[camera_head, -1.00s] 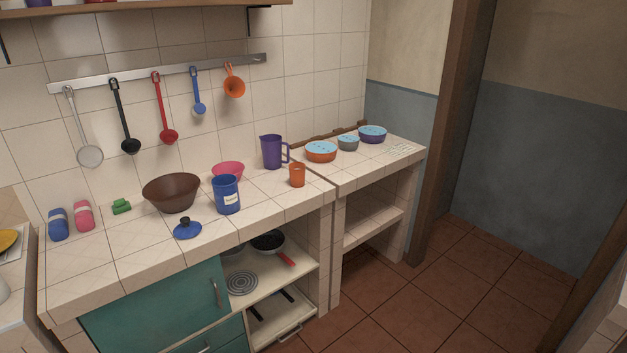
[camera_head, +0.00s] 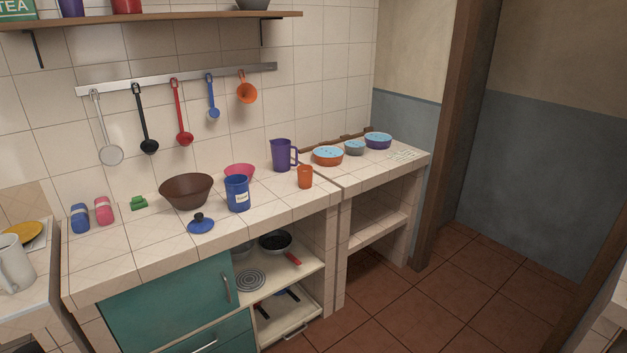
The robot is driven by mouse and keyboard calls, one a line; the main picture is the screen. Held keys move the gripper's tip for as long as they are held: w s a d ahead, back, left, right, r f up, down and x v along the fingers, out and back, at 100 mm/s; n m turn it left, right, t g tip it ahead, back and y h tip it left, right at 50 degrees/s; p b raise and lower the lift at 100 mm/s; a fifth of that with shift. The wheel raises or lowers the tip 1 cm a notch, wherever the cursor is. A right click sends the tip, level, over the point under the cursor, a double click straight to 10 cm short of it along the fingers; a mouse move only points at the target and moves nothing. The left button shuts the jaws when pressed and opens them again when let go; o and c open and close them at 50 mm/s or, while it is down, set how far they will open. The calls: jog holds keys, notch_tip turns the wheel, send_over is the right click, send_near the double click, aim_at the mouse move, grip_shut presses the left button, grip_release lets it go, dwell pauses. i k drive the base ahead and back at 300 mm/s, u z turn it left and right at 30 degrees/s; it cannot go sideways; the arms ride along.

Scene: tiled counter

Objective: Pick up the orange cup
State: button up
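The orange cup (camera_head: 305,177) stands upright on the tiled counter (camera_head: 277,205), near its right end and front edge. A purple pitcher (camera_head: 281,155) stands just behind it to the left, apart from it. The cup is unobstructed in the head view. My gripper is not in view.
Left of the cup are a blue canister (camera_head: 237,194), a pink bowl (camera_head: 240,171), a brown bowl (camera_head: 186,191) and a blue lid (camera_head: 200,223). Lidded bowls (camera_head: 328,156) stand on the right counter section. Utensils hang above. The tiled floor (camera_head: 430,305) at the right is clear.

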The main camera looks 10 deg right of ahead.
aim_at(305, 177)
jog(key=u, duration=0.1)
jog(key=i, duration=0.95)
jog(key=z, duration=0.05)
